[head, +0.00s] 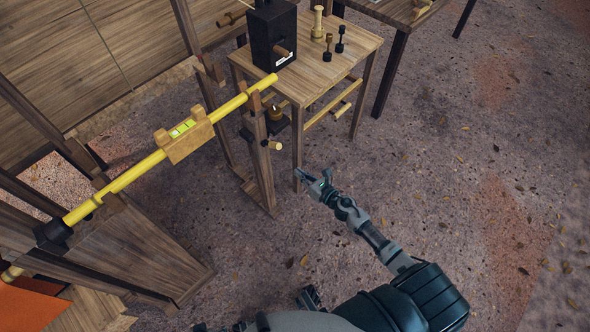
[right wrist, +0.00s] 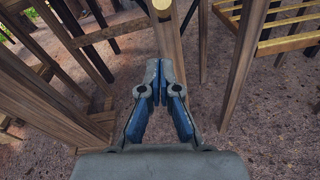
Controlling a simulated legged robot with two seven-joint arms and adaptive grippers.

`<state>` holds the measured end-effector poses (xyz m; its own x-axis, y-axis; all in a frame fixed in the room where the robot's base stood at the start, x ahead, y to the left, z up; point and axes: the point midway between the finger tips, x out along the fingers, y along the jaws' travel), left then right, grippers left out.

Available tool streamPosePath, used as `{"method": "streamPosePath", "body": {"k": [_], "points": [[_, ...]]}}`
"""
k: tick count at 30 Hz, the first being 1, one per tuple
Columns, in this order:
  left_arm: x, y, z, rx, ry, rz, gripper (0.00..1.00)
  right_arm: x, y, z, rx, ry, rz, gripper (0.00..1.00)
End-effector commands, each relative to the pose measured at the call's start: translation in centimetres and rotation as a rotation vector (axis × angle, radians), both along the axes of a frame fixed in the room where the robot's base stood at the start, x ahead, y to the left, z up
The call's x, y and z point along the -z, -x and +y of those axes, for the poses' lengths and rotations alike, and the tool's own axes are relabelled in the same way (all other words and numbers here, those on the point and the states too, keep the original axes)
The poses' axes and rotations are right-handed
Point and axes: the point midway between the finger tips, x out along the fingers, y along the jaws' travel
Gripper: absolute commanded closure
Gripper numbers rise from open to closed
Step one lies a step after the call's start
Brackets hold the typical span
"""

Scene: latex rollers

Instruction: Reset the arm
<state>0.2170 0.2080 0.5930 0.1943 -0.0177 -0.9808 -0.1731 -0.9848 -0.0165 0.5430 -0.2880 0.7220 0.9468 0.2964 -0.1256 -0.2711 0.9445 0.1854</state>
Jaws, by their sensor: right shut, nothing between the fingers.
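My right arm reaches up from the bottom right in the head view. Its right gripper (head: 306,176) is shut and empty, held in the open in front of the wooden post of the roller stand and below the small table. In the right wrist view the right gripper (right wrist: 160,72) has its two fingertips together, with a wooden post beyond them. They appear apart from it, though the gap is hard to judge. I cannot make out my left gripper in the head view.
A yellow roller (head: 135,173) with a wooden block (head: 187,138) on it spans the wooden stand (head: 262,165) at left. A small table (head: 322,72) carries a black box (head: 272,38) and several small pegs. The ground (head: 480,170) at right is clear.

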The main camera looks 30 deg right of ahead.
Motion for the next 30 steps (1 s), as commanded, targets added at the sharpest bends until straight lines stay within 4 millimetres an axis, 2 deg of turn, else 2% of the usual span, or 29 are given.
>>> {"method": "streamPosePath", "body": {"k": [18,21,23,26,29,30], "points": [[0.1,-0.1,-0.1,-0.001,-0.001,0.0,0.13,0.0,0.3,-0.1,0.0,-0.003,0.001,1.0],[0.0,-0.2,-0.1,0.0,0.0,-0.005,0.13,0.6,0.6,-0.3,0.04,-0.077,0.034,1.0],[1.2,-0.1,-0.1,0.002,-0.001,0.004,0.13,1.8,1.4,-0.7,0.114,-0.211,0.095,1.0],[3.5,0.2,-0.1,0.005,-0.002,0.013,0.13,6.1,4.4,-1.8,0.358,-0.613,0.269,1.0],[6.1,0.6,0.0,0.007,-0.003,0.019,0.13,12.0,9.6,-2.3,0.687,-1.059,0.453,1.0],[7.0,0.9,0.0,0.008,-0.004,0.024,0.13,14.4,12.1,-2.1,0.825,-1.22,0.514,1.0]]}}
